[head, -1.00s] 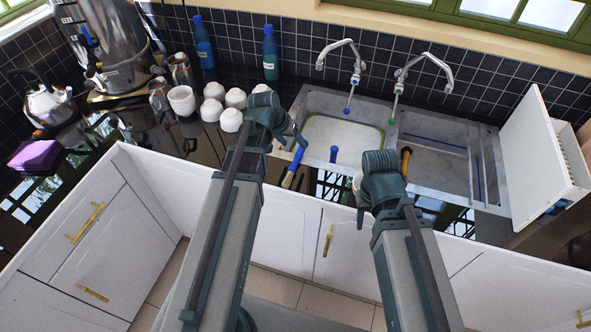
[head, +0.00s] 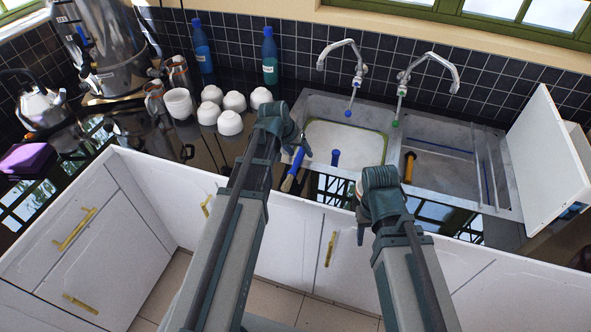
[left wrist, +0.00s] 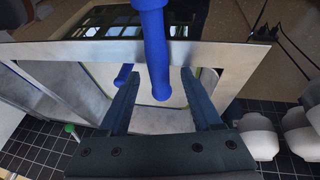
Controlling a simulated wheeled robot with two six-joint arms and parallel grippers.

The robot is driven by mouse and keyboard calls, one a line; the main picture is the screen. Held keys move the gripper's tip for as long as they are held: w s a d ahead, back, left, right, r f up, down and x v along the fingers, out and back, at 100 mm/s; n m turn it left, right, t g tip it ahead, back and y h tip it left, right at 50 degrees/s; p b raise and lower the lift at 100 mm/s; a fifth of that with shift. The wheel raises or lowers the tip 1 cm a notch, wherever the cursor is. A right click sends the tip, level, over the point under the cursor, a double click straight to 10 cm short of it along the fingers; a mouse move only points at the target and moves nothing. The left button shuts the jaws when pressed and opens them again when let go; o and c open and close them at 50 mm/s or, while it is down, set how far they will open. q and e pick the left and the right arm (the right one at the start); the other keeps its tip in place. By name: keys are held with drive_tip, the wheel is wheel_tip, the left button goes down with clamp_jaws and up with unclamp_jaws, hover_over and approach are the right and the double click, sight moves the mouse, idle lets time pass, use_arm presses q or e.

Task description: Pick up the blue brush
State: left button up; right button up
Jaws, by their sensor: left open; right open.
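The blue brush (head: 297,161) has a blue handle and pale bristles. It is at the counter's front edge, left of the sink basin, in the head view. In the left wrist view its blue handle (left wrist: 154,45) runs down from the top, its end between the fingers of my left gripper (left wrist: 160,75). That gripper is open, and I see no finger pressed on the handle. In the head view my left gripper (head: 301,148) is at the brush's upper end. My right gripper (head: 359,193) is in front of the sink; its fingers are mostly hidden.
A second blue handle (head: 335,157) stands at the basin's front, and an orange-brown handle (head: 409,167) is right of it. White bowls (head: 230,122) and a white cup (head: 178,103) stand left of the sink.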

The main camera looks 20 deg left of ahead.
use_arm(q)
clamp_jaws()
drive_tip(key=shift+r, duration=0.15)
idle(0.4)
